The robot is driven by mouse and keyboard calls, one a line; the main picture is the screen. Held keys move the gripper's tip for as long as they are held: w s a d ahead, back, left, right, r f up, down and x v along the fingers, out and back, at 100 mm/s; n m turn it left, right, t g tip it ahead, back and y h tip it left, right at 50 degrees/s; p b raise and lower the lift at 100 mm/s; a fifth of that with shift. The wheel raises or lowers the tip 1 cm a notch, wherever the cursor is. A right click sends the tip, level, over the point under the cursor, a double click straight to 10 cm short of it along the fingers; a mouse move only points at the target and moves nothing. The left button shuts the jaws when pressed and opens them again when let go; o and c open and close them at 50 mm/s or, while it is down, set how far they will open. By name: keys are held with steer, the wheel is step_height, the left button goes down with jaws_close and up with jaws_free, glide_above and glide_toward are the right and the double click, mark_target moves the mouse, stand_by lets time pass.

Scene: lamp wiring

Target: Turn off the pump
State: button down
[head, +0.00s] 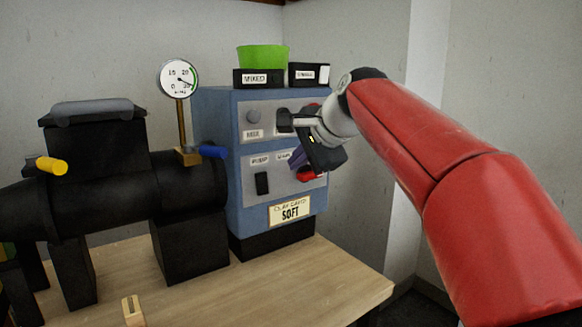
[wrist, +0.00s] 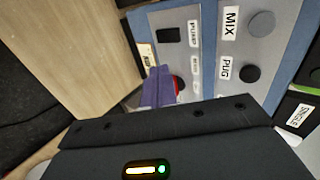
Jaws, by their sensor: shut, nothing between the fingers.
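The pump switch (head: 262,183) is a black rocker under the PUMP label (head: 259,160) on the lower grey panel of a blue control box (head: 209,125). The switch also shows in the wrist view (wrist: 165,52), clear of my fingers. I cannot tell which way it is set. My gripper (head: 296,158) is shut and empty, with its purple fingers in front of the lower panel, right of the pump switch. In the wrist view, the fingers (wrist: 157,85) partly cover a red button (wrist: 180,86). I cannot tell whether they touch it.
The upper panel has a grey MIX knob (wrist: 262,24) and a dark PUG knob (wrist: 250,73). Black bins and a green bowl (head: 262,57) sit on top. A black machine (head: 115,195) with a gauge (head: 179,78) stands left. The wooden table (head: 290,285) is mostly clear in front.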

steer(key=shift+d+r, duration=0.1)
steer(key=f+b, duration=0.1)
steer(key=s+f+b, duration=0.1)
steer(key=shift+s+d+f+t+b, duration=0.1)
steer(key=shift+s+f+t+b, duration=0.15)
steer(key=shift+t+b, duration=0.05)
stand_by(0.3)
glide_toward(263, 192)
step_height(263, 192, down, 3)
steer(key=w, duration=0.1)
steer(key=shift+w+a+f, duration=0.2)
steer(key=shift+w+a, duration=0.75)
steer(key=shift+w, duration=0.2)
steer(key=shift+w+a+f, duration=0.15)
steer(key=shift+w+a, duration=0.2)
steer(key=shift+w, duration=0.15)
